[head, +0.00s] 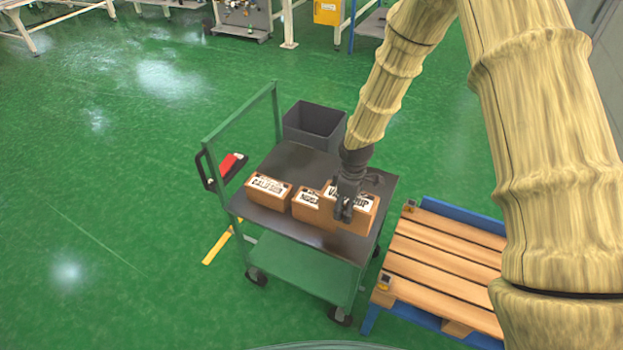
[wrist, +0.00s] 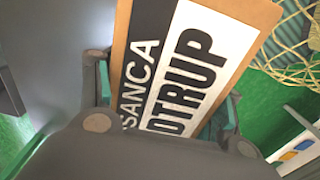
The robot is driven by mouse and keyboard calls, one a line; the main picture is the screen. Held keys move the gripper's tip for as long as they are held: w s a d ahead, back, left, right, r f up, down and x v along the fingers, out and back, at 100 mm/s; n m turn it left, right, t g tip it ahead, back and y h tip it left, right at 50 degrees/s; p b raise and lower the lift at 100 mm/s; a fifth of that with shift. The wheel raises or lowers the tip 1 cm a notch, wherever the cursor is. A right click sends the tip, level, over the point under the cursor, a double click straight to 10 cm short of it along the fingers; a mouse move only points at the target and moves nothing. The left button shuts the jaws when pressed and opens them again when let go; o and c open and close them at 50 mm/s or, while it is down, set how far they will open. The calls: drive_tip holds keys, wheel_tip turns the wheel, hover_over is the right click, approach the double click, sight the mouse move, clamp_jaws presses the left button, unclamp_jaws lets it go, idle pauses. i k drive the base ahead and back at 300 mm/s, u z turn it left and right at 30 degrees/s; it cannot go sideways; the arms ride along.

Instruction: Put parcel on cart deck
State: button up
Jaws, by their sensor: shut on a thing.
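My gripper (head: 347,206) is shut on a brown box parcel (head: 366,215) with a white label and black letters. The parcel is over the right front part of the dark cart deck (head: 300,232); I cannot tell whether its underside touches the deck. In the wrist view the parcel's labelled face (wrist: 190,70) lies between the fingers of my gripper (wrist: 165,118), tilted in the picture. My gripper hides part of the label in the head view.
Two more labelled boxes sit on the deck: one at the left (head: 268,190), one (head: 305,203) close beside the held parcel. A dark bin (head: 314,122) stands behind the cart. A wooden pallet (head: 440,262) on a blue frame is at the right. Green floor is open at left.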

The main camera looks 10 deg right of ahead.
sight(328, 177)
drive_tip(key=i, duration=0.95)
drive_tip(key=z, duration=0.05)
